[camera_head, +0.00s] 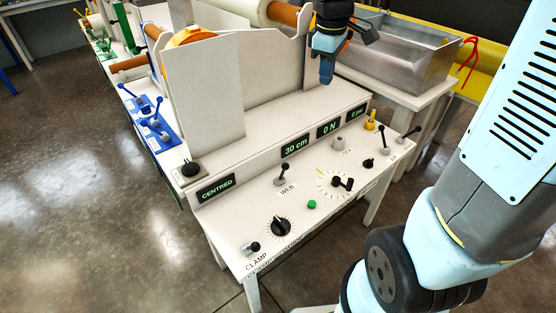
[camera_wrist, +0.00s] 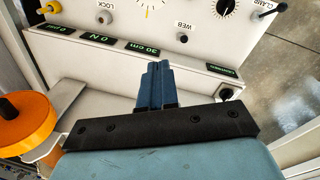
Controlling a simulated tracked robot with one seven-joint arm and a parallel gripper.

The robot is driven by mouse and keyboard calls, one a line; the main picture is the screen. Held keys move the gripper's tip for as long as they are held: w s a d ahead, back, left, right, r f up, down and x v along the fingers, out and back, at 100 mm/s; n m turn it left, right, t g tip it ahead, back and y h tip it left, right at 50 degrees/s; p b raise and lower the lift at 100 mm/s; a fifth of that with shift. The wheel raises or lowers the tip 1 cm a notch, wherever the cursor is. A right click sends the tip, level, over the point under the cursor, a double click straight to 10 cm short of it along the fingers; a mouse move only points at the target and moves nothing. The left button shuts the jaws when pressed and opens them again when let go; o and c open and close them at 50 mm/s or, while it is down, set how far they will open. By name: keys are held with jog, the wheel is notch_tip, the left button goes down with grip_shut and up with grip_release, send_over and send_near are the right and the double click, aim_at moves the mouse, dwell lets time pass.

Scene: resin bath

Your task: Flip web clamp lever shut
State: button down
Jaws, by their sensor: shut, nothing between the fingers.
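The lever labelled CLAMP (camera_head: 251,247) is at the near left corner of the white control panel (camera_head: 250,205). It is a short metal stub with a black knob, lying low and pointing right in the head view. It also shows at the top right edge of the wrist view (camera_wrist: 272,10). A separate black-knobbed lever labelled WEB (camera_head: 281,175) stands further back on the panel. My gripper (camera_head: 326,76) is above the far part of the machine, well away from the CLAMP lever. In the wrist view its blue fingers (camera_wrist: 157,72) are together and empty.
Panel displays read CENTRED (camera_head: 216,188), 30 cm (camera_head: 295,146) and 0 N (camera_head: 329,127). A tall white plate (camera_head: 203,95) rises at left. A metal tank (camera_head: 395,55) stands behind right.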

aim_at(285, 166)
jog(key=w+a+f+n+g, duration=0.1)
jog(key=w+a+f+n, duration=0.3)
jog(key=f, duration=0.4)
jog(key=w+a+f+n+g, duration=0.2)
jog(key=w+a+f+n, duration=0.2)
jog(key=f, duration=0.4)
jog(key=w+a+f+n+g, duration=0.1)
jog(key=w+a+f+n, duration=0.35)
jog(key=f, duration=0.35)
jog(key=s+d+f, duration=0.2)
jog(key=s+f, duration=0.4)
jog(key=f, duration=0.4)
jog(key=shift+s+f, duration=0.2)
jog(key=shift+s+m, duration=0.1)
jog(key=shift+m, duration=0.15)
jog(key=shift+s+d+f, duration=0.15)
jog(key=shift+s+d, duration=0.6)
jog(key=shift+s, duration=0.25)
